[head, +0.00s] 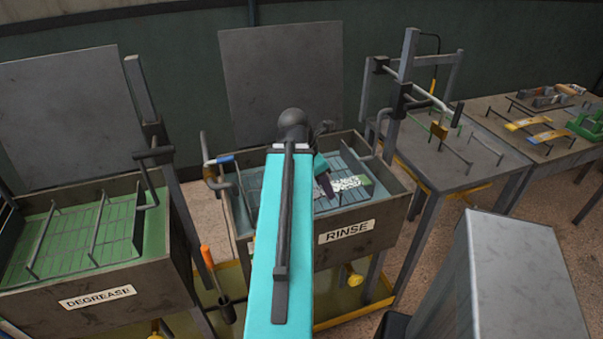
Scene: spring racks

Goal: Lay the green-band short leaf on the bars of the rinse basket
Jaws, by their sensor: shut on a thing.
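The rinse basket (357,160) is a set of thin bars inside the tank labelled RINSE, in the middle of the head view. My turquoise arm reaches over the tank and covers its left-middle part. My gripper (325,187), dark and small, shows just right of the arm, pointing down into the tank. It is shut on the green-band short leaf (346,186), a pale mottled strip with a green part at its right end. The leaf lies roughly level over the basket; its left end is hidden. I cannot tell whether it touches the bars.
The degrease tank (98,292), with its own bars, stands at the left. At the right, a table (440,160) carries a rod rack, and a further table holds yellow and blue leaves (530,123) and green blocks. A grey box-like surface (525,275) fills the lower right.

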